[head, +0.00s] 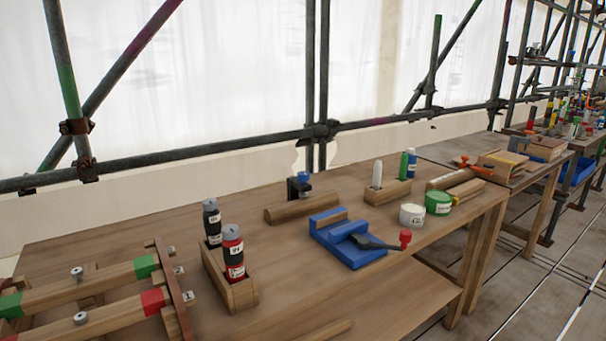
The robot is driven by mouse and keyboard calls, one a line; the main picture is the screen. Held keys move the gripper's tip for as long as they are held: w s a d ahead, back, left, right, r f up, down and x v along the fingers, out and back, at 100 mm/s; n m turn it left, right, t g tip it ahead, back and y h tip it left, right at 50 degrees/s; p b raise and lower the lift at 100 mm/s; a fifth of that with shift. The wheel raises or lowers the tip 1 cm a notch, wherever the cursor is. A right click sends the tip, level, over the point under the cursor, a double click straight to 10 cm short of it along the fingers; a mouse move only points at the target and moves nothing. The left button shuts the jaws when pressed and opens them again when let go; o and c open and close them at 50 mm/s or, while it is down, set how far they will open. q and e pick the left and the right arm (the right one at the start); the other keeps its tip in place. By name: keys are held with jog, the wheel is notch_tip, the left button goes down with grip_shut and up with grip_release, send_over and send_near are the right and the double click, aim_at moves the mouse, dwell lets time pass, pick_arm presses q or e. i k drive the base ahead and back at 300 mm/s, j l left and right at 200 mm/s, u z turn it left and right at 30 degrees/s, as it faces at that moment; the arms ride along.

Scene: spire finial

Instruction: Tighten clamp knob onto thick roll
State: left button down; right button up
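A small black clamp (293,189) with a blue knob (304,177) on top stands at the back of the table, at a brown wooden roll or bar (300,208) lying on its side. I cannot tell whether the clamp touches the roll. A blue fixture (345,240) sits to the right, with a black lever (372,243) ending in a red knob (405,238). I cannot tell for sure which knob and roll the task names. Neither of my grippers is in view.
A wooden holder (230,285) bears a black and a red bottle (233,252). Wooden rails (110,278) with red and green bands lie left. A white tub (412,214), a green tub (438,203) and a tube holder (390,193) stand right. The table's middle has free room.

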aim_at(304, 177)
jog(key=i+l, duration=0.55)
jog(key=l, duration=0.3)
jog(key=i+l, duration=0.3)
jog(key=l+u, duration=0.15)
jog(key=u, duration=0.2)
jog(key=i+l+u, duration=0.1)
jog(key=u, duration=0.3)
jog(key=l+u, duration=0.2)
jog(key=u, duration=0.15)
